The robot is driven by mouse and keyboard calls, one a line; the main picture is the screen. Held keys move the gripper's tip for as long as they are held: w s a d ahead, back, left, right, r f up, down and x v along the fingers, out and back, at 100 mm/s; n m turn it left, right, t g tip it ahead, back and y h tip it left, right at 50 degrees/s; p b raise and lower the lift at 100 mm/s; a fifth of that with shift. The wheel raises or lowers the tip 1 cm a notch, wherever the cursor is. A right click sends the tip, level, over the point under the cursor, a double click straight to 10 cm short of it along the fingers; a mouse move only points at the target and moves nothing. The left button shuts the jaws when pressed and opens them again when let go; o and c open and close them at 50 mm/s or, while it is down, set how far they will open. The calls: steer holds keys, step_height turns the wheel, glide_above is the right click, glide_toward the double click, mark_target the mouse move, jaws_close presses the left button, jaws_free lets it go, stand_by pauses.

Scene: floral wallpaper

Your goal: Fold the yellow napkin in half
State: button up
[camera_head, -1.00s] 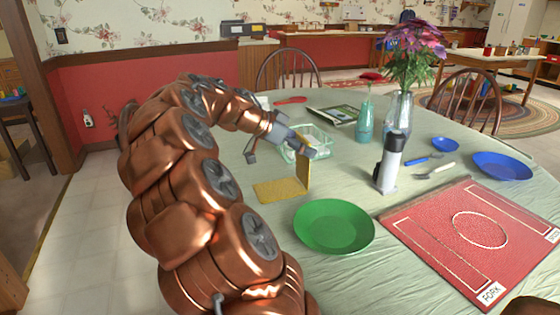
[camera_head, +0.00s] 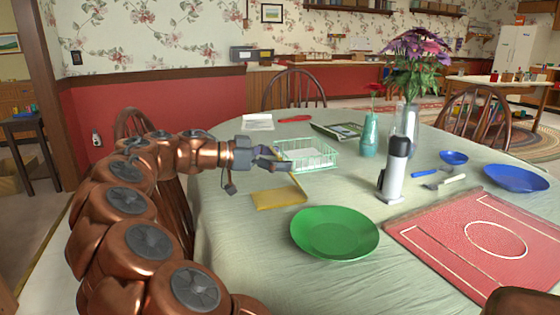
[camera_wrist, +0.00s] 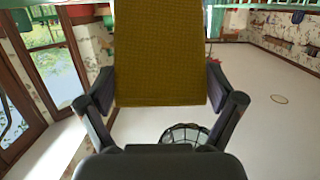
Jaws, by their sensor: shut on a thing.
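The yellow napkin (camera_head: 278,199) lies partly flat on the table behind the green plate. Its right part rises from the table and leans left over the flat part, seen almost edge-on. My gripper (camera_head: 284,160) is at the top of this raised part, shut on it. In the wrist view the napkin (camera_wrist: 160,50) hangs broad between the two fingers of my gripper (camera_wrist: 160,84). The exact pinch point is hard to see in the head view.
A green plate (camera_head: 335,233) lies in front of the napkin. A mint wire basket (camera_head: 318,155) stands just behind my gripper. A grey-black flask (camera_head: 394,170) and a red placemat (camera_head: 480,235) are to the right. The tablecloth left of the napkin is clear.

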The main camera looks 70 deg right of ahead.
stand_by(0.3)
steer(key=o, duration=0.4)
steer(key=shift+w, duration=0.1)
steer(key=v, duration=1.2)
stand_by(0.4)
